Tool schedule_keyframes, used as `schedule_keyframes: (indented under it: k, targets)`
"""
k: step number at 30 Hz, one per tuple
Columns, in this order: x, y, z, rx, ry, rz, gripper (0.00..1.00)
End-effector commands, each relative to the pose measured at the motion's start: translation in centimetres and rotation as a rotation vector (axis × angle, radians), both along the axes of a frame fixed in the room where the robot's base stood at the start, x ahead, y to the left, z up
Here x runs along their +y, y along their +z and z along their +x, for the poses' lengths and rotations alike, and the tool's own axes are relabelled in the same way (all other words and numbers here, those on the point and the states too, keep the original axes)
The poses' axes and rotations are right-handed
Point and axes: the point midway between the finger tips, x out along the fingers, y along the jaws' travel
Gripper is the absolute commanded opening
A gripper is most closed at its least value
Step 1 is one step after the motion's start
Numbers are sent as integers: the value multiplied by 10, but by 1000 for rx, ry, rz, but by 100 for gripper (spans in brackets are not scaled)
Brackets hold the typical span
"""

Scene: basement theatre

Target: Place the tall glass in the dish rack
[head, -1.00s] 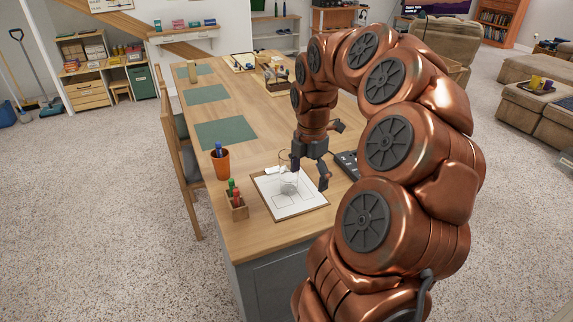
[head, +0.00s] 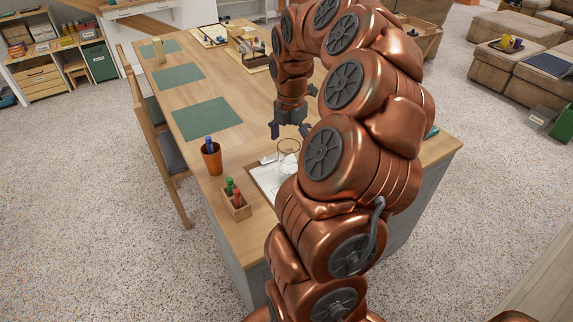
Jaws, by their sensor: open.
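The tall glass (head: 288,149) is clear and hard to make out; its round rim shows just below my gripper in the head view. It is over or beside the clipboard with white paper (head: 262,177) on the wooden table; its base is hidden by my arm. My gripper (head: 289,131) is open, with its fingers apart, above and behind the glass in the picture. I cannot tell whether it touches the glass. I cannot make out a dish rack.
On the wooden table (head: 232,143) stand an orange cup with pens (head: 211,160) and a small wooden marker box (head: 236,206). Green mats (head: 206,118) lie along the left. A tray with items (head: 252,55) is farther back. A chair (head: 158,140) stands at the left edge.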

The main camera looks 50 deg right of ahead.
Motion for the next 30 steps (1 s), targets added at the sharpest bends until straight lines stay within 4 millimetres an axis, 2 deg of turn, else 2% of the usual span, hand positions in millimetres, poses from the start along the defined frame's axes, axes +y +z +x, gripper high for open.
schedule_keyframes:
  k: [5,15,22,30]
  targets:
    - [1,-9,0,4,2,2,91]
    - [4,-48,3,0,3,2,91]
    - [4,-51,4,-1,3,0,91]
    - [4,-51,4,-1,4,0,64]
